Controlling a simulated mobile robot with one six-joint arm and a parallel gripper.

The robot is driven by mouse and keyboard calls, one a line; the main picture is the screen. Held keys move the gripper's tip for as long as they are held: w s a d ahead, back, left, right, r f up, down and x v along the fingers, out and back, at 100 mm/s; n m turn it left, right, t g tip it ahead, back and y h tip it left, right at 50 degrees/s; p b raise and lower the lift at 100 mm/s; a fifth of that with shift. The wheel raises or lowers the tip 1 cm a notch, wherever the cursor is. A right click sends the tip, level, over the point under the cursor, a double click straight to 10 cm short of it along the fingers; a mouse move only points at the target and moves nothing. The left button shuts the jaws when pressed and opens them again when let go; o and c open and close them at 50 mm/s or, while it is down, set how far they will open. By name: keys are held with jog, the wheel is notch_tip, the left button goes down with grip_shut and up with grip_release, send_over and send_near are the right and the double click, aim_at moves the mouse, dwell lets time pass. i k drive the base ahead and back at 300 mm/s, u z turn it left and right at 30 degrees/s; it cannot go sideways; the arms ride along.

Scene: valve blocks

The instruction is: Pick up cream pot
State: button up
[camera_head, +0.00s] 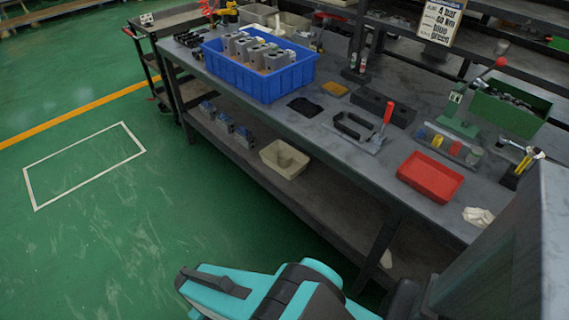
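A row of small pots stands in a holder (447,150) on the right half of the workbench. One pot is blue (422,132), one is yellow (437,141), and the paler ones to their right are too small for me to tell which is cream. A cream open bin (284,159) sits on the lower shelf, below the bench top. My teal and black arm shows at the bottom middle, in front of the bench and apart from the pots. My gripper's fingers do not show.
On the grey bench (335,105) stand a blue crate (262,85) of grey blocks, a red tray (430,177), a black-framed fixture with a red handle (387,112), a green press (458,115) and a green bin (510,108). Green floor at left is clear.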

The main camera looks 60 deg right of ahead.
aim_at(283, 158)
jog(key=i, duration=0.9)
jog(key=u, duration=0.05)
